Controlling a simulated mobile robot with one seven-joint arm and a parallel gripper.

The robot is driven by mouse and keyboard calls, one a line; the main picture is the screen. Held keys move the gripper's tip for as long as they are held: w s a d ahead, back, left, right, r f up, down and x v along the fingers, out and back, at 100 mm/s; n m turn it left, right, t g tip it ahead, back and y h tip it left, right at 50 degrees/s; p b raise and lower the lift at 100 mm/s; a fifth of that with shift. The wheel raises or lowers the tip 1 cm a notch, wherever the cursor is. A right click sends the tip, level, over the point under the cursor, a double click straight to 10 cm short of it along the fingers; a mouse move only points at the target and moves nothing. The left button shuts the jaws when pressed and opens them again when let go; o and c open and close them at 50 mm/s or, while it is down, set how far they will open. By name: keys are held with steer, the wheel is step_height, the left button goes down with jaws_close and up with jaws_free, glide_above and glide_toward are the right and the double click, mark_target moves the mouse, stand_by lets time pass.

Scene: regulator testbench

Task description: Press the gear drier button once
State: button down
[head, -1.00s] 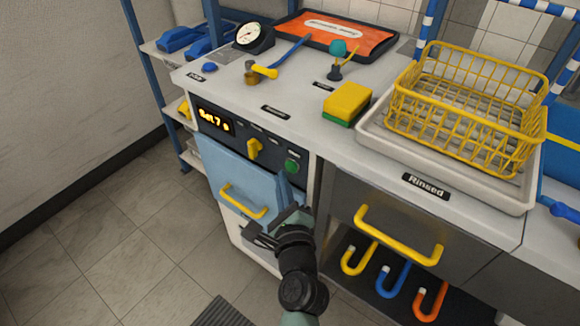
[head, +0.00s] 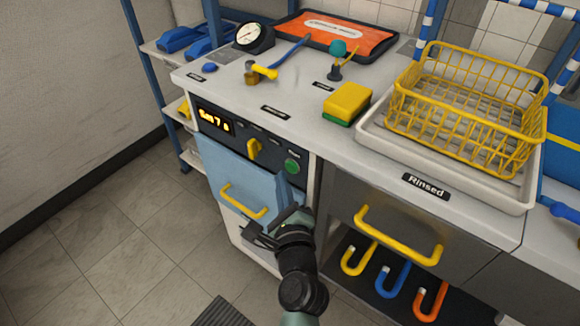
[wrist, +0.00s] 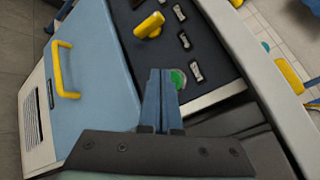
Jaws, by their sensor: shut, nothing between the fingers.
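The gear drier (head: 232,150) is a white unit with a light blue door and a dark control panel. A round green button (head: 292,166) sits at the right end of the panel, with a yellow knob (head: 254,148) to its left. My gripper (head: 284,184) is shut and empty, just below the green button. In the wrist view my gripper's blue fingers (wrist: 159,74) point at the panel. The green button (wrist: 178,79) shows just right of the fingertips and is partly hidden by them. I cannot tell whether they touch.
The blue door with a yellow handle (head: 243,202) lies left of my gripper. A drawer with a yellow handle (head: 398,236) is to the right. The counter above holds a yellow-green sponge (head: 346,102), a yellow basket (head: 463,110) on a tray and a gauge (head: 253,36).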

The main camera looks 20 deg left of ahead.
steer(key=shift+w, duration=0.1)
stand_by(0.4)
steer(key=shift+w+d, duration=0.15)
steer(key=shift+w, duration=0.2)
steer(key=shift+w+d+b, duration=0.2)
steer(key=shift+w+b, duration=0.1)
steer(key=shift+w, duration=0.15)
stand_by(0.9)
steer(key=shift+s, duration=0.15)
steer(key=shift+s+a+p, duration=0.3)
steer(key=shift+s+p, duration=0.15)
steer(key=shift+s, duration=0.3)
steer(key=shift+s+a+p, duration=0.3)
steer(key=shift+s+p, duration=0.05)
steer(key=shift+s, duration=0.45)
steer(key=shift+s+a+p, duration=0.3)
steer(key=shift+s+p, duration=0.1)
steer(key=shift+s, duration=0.35)
steer(key=shift+s+a+p, duration=0.3)
steer(key=shift+s+p, duration=0.05)
steer(key=shift+s, duration=0.45)
